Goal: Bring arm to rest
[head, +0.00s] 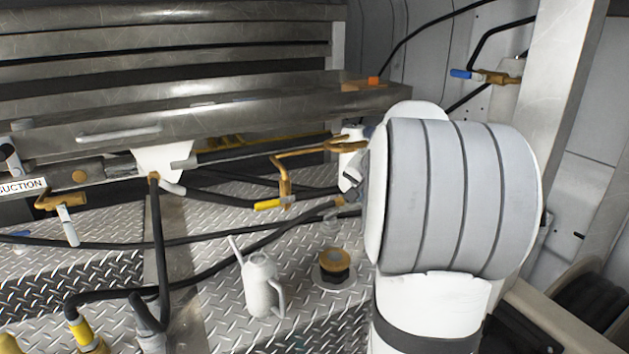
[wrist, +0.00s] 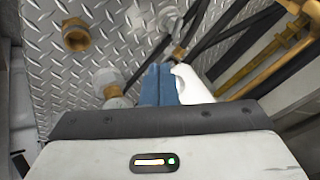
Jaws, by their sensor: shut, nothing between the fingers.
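My gripper (wrist: 160,74) shows in the wrist view as two blue fingers pressed together, with nothing between them. They point over the diamond-plate deck, close to black hoses. A white part (wrist: 193,88) is just right of the fingers; I cannot tell what it belongs to. In the head view my white and grey arm fills the right of the centre, raised in front of the bench, and it hides the fingers.
A white oil can (head: 260,285) and a brass-topped fitting (head: 335,262) stand on the diamond plate, left of my arm. A yellow-handled valve (head: 272,204) and black hoses run behind. A metal shelf edge (head: 230,110) spans the upper left. A pale post (head: 562,100) stands at right.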

